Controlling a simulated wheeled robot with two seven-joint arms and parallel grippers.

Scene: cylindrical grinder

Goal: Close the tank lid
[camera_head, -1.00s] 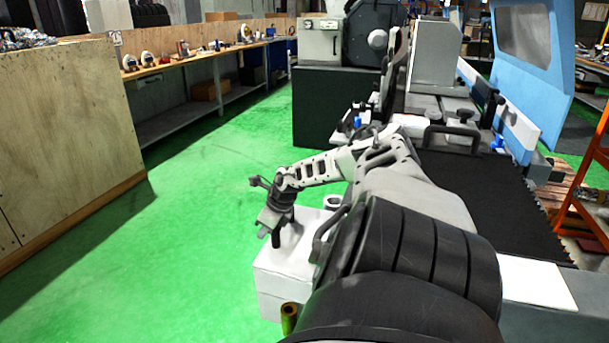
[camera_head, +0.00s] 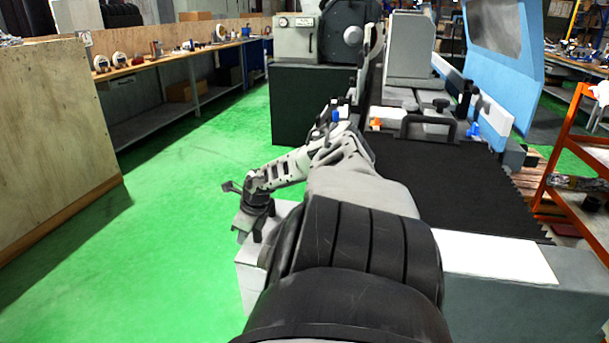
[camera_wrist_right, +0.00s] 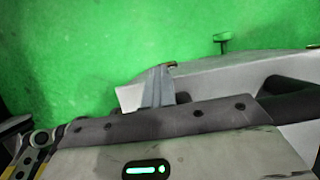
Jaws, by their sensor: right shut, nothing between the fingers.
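The pale grey tank (camera_head: 250,283) stands low in front of me in the head view, mostly hidden behind my right arm. My right gripper (camera_head: 250,228) is shut and empty, pointing down over the tank's left side. In the right wrist view its fingers (camera_wrist_right: 158,85) overlap the tank's pale surface (camera_wrist_right: 215,75). I cannot tell whether they touch it. A dark curved bar, perhaps a handle (camera_wrist_right: 287,88), lies to their right. I cannot make out the lid's outline or its angle. My left gripper is not in view.
The grinder's black bellows cover (camera_head: 440,190) and blue door (camera_head: 500,75) are at the right. A wooden partition (camera_head: 50,150) and workbench (camera_head: 165,72) line the left. Green floor (camera_head: 185,205) between is clear.

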